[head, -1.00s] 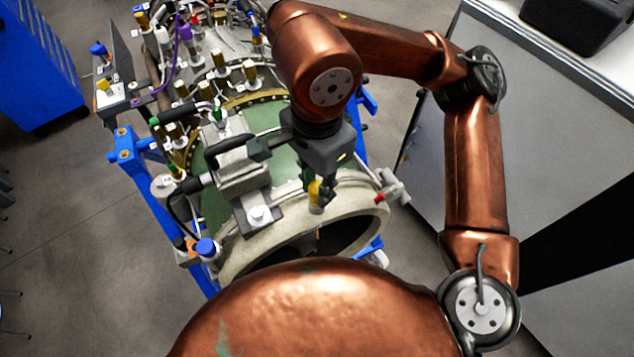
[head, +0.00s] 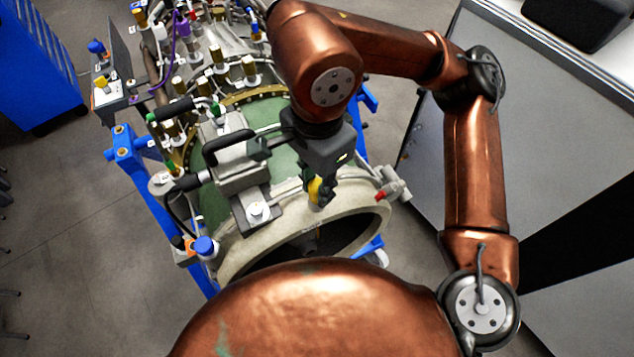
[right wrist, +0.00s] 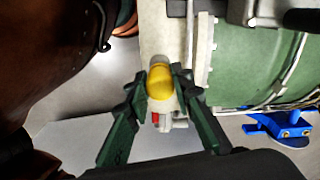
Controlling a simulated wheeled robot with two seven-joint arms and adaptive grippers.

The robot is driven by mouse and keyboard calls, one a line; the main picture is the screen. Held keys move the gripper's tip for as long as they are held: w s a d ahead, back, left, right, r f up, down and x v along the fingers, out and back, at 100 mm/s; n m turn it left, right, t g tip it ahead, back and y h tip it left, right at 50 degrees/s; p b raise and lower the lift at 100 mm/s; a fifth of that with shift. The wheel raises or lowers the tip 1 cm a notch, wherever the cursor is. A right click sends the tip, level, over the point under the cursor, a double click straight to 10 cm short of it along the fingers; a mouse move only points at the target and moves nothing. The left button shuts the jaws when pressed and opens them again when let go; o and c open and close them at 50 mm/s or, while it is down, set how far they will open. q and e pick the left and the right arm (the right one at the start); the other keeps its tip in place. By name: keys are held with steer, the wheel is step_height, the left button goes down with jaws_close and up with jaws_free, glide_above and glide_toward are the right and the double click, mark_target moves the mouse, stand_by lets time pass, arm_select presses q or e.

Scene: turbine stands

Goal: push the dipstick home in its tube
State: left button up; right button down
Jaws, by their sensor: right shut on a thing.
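The dipstick shows as a yellow knob (head: 314,189) on the pale end ring of the turbine in the head view. In the right wrist view the yellow knob (right wrist: 160,83) sits between the two dark fingers of my right gripper (right wrist: 160,82). My right gripper (head: 322,188) is shut on it from above. The tube under the knob is mostly hidden by the knob and the fingers, so I cannot tell how deep the dipstick sits. My left gripper is not in view.
A grey box with a black handle (head: 228,147) stands on the casing left of my gripper. A red-tipped fitting (head: 392,190) is close on the right. Blue stand posts (head: 128,150) flank the turbine. A grey-topped bench (head: 545,110) is at right.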

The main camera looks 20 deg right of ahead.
steer(key=shift+f, duration=0.35)
steer(key=c, duration=2.1)
jaws_free()
steer(key=o, duration=0.5)
steer(key=shift+r, duration=0.2)
steer(key=shift+o, duration=0.8)
steer(key=shift+r, duration=0.1)
steer(key=shift+r+p, duration=2.6)
steer(key=shift+r, duration=0.9)
